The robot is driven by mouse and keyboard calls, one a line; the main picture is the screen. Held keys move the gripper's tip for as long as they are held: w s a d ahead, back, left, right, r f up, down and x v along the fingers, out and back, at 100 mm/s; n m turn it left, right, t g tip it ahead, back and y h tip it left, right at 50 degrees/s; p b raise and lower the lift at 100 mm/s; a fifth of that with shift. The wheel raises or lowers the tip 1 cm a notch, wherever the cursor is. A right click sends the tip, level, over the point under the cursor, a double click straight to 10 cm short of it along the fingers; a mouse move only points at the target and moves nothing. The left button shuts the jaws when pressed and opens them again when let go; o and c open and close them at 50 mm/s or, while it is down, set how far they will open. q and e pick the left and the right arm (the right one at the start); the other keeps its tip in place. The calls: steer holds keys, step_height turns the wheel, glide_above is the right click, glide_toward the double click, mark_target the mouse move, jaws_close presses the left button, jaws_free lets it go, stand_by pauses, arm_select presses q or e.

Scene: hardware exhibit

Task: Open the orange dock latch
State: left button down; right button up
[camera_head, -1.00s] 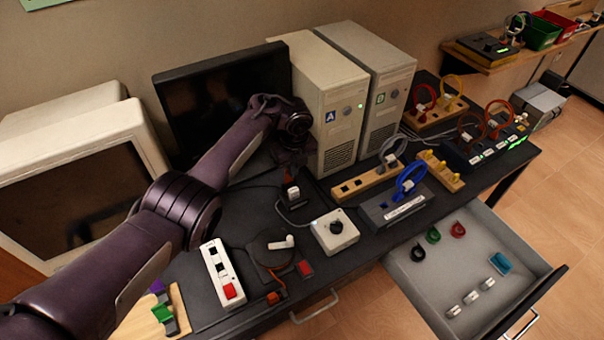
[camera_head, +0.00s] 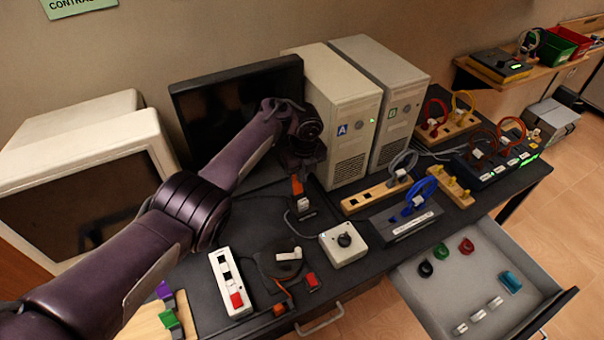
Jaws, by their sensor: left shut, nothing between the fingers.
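My left arm comes in from the left, and my left gripper (camera_head: 301,174) points down in front of the beige computer towers. Its dark fingers are hard to make out against the dark background, but it is shut and empty. Just below and beside it, an orange latch piece (camera_head: 297,186) stands up on a small dark dock (camera_head: 300,211). A white block (camera_head: 303,203) sits at the dock in front of the orange piece. I cannot tell whether the gripper touches the orange piece. My right gripper is not in view.
A white box with a black knob (camera_head: 344,243) stands right of the dock. A white power strip (camera_head: 231,282) lies at the front left. Tower A (camera_head: 335,115) and a black monitor (camera_head: 238,110) stand close behind. An open drawer (camera_head: 440,290) juts out at the right.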

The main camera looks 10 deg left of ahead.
arm_select(q)
steer(key=shift+r, duration=0.1)
step_height(320, 180, up, 8)
steer(key=shift+s+d+f+p, duration=0.2)
steer(key=shift+s+p, duration=0.1)
steer(key=shift+p, duration=0.15)
stand_by(0.3)
